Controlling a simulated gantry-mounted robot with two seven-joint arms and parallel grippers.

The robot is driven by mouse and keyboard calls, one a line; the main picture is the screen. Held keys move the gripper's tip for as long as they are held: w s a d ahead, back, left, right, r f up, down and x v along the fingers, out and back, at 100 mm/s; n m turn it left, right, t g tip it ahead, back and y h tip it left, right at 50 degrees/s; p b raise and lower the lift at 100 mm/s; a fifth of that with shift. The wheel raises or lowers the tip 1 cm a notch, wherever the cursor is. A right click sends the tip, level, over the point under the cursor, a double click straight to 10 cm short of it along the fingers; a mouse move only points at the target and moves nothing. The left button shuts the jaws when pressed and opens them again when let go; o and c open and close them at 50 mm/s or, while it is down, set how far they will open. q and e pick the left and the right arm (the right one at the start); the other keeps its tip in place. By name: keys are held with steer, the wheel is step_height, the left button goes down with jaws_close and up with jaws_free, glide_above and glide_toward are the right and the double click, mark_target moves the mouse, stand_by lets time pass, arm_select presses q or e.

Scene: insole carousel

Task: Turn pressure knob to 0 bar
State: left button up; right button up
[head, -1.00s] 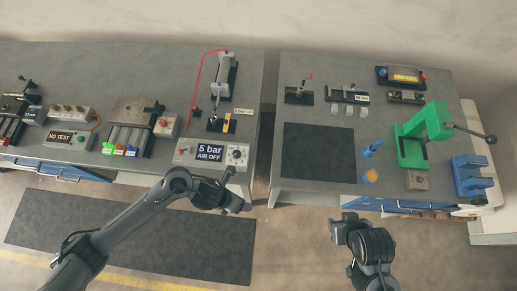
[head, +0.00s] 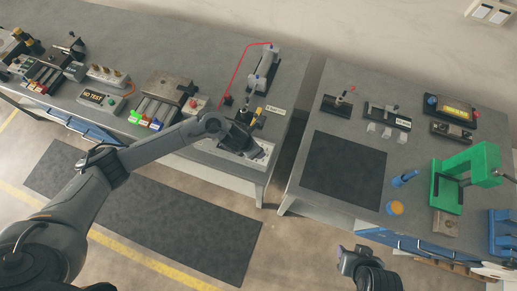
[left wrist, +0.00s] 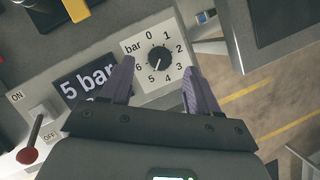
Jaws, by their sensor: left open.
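The black pressure knob (left wrist: 159,58) sits on a white dial plate marked 0 to 6 and "bar" in the left wrist view. Its white mark points down, near the 5. The dark display (left wrist: 88,82) beside it reads "5 bar"; its lower line is hidden by my gripper. My left gripper (left wrist: 157,80) is open, with its purple fingers on either side of the lower dial and the knob between and just beyond the tips. In the head view my left gripper (head: 248,150) covers most of the control box (head: 208,146). My right gripper (head: 352,258) is at the bottom; its fingers are unclear.
An ON/OFF lever with a red ball (left wrist: 28,153) is left of the display. A red hose (head: 240,70) runs to a cylinder (head: 264,68) behind the box. A gap separates the two tables. A black mat (head: 342,170) lies on the right table.

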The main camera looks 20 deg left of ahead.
arm_select(q)
steer(key=shift+x, duration=2.05)
steer(key=c, duration=1)
